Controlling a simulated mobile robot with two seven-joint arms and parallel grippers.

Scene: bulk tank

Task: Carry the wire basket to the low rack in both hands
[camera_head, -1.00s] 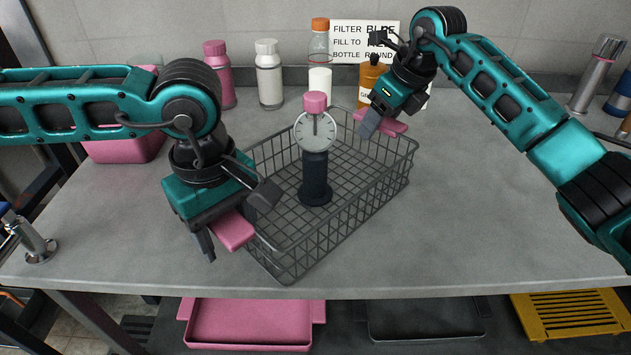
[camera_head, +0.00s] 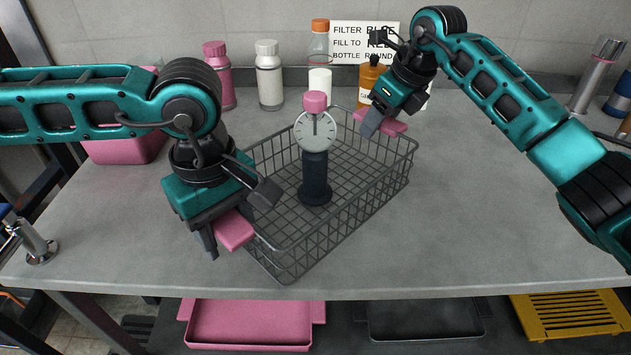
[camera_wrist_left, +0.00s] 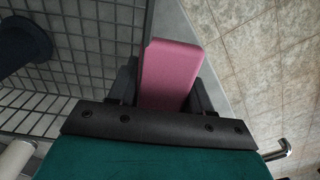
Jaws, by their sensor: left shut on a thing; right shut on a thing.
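The grey wire basket (camera_head: 335,235) sits on the grey bench, turned diagonally, with a pink grip at each end. My left gripper (camera_head: 236,226) is shut on the near-left pink grip, which shows between its jaws in the left wrist view (camera_wrist_left: 169,75). My right gripper (camera_head: 384,121) is shut on the far-right pink grip (camera_head: 396,126). A dial gauge (camera_head: 315,133) with a pink top and a dark body stands upright in the basket. I cannot tell which part is the low rack; a low shelf (camera_head: 341,335) shows below the bench front.
Several bottles and a sign (camera_head: 350,42) stand along the back wall. A pink tub (camera_head: 128,150) is behind my left arm. The bench right of the basket is clear.

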